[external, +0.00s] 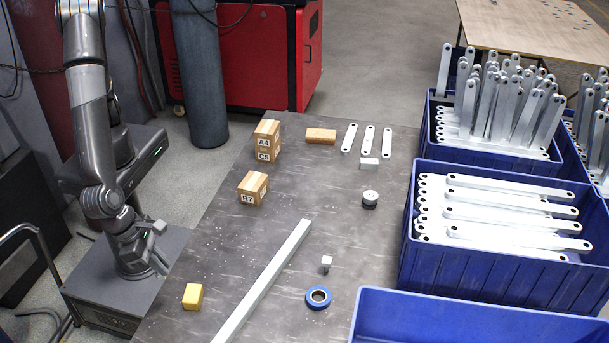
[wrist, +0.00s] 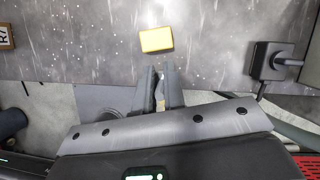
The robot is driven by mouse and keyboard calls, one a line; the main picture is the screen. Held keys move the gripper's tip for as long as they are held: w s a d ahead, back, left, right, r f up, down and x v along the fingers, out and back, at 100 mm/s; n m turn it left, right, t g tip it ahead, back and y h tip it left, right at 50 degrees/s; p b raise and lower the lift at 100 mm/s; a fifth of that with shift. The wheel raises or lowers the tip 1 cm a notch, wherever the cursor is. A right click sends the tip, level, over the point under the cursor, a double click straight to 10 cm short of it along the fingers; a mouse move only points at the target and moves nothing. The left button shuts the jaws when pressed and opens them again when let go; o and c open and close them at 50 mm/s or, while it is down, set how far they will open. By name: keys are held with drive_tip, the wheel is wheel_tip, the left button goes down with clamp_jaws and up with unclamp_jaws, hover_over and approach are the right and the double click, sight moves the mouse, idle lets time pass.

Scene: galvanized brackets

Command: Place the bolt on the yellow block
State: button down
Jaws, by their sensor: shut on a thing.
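The yellow block (external: 193,296) lies on the grey table near its left front edge. In the wrist view the yellow block (wrist: 157,39) is just beyond my fingertips, with its top bare. My gripper (external: 161,264) is above the table's left edge, up and left of the block in the external view. In the wrist view my gripper (wrist: 159,72) is shut on a small, narrow metallic thing, apparently the bolt (wrist: 159,96). The fingers hide most of it, and I cannot make it out in the external view. The gripper and the block are apart.
A long metal bar (external: 262,282) lies diagonally right of the block. A blue tape roll (external: 310,299) and small metal piece (external: 326,262) are beyond it. Blue crates (external: 500,285) line the right side. The table around the yellow block is clear.

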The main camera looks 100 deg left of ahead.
drive_tip(key=w+f, duration=0.1)
drive_tip(key=w+a+f, duration=0.1)
drive_tip(key=w, duration=0.1)
drive_tip(key=w+a+f, duration=0.1)
drive_tip(key=w, duration=0.1)
drive_tip(key=shift+w+a+f, duration=0.15)
drive_tip(key=shift+f, duration=2.05)
drive_tip(key=shift+f, duration=0.15)
drive_tip(key=c, duration=1.5)
unclamp_jaws()
